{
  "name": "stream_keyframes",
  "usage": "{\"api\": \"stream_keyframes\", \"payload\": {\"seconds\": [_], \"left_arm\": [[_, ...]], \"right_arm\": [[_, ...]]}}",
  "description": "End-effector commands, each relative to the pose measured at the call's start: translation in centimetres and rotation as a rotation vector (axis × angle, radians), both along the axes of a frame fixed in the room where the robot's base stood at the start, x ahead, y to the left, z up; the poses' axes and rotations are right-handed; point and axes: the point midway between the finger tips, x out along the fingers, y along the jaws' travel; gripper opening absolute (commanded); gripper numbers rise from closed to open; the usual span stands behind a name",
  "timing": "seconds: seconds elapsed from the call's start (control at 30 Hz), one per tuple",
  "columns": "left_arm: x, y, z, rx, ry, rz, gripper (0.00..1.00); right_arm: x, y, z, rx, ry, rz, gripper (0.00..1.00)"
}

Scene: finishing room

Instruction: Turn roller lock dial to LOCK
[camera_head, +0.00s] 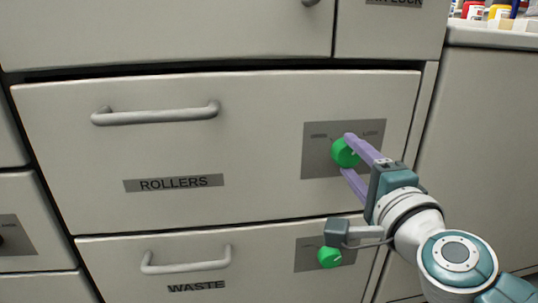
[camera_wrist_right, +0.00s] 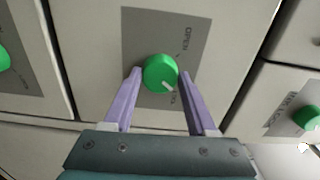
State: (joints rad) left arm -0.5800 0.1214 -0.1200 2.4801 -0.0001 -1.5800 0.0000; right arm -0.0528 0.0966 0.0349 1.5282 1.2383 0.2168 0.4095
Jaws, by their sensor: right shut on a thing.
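The green roller lock dial (camera_head: 341,154) sits on a grey plate (camera_head: 313,165) at the right of the drawer labelled ROLLERS (camera_head: 270,120). My right gripper (camera_head: 347,155) has its two purple fingers around the dial, one above and one below. In the right wrist view, the dial (camera_wrist_right: 158,71) lies between the fingertips (camera_wrist_right: 160,74), shut on it. Its white pointer mark points to the lower right, toward the partly hidden LOCK lettering. OPEN is printed farther up the plate. My left gripper is out of view.
A grey bar handle (camera_head: 157,115) is on the same drawer, left of the dial. Below is the WASTE drawer (camera_head: 210,262) with its own green dial (camera_head: 329,258), close under my right wrist. Paint containers (camera_head: 485,12) stand on a counter at the top right.

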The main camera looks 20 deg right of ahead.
Motion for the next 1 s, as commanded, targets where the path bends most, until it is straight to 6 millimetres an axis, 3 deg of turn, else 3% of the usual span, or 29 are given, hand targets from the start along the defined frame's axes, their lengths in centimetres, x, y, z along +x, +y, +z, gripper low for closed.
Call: {"api": "stream_keyframes", "payload": {"seconds": [0.4, 0.97, 1.0], "left_arm": [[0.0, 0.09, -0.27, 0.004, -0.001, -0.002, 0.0], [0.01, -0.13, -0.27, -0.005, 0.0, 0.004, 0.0], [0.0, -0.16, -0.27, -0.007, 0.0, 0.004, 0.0]], "right_arm": [[-0.01, 0.0, 0.0, 0.19, -0.046, -0.001, 0.02], [0.0, 0.01, 0.02, 0.219, -0.053, -0.001, 0.02], [0.0, 0.01, 0.02, 0.219, -0.053, -0.001, 0.61]]}}
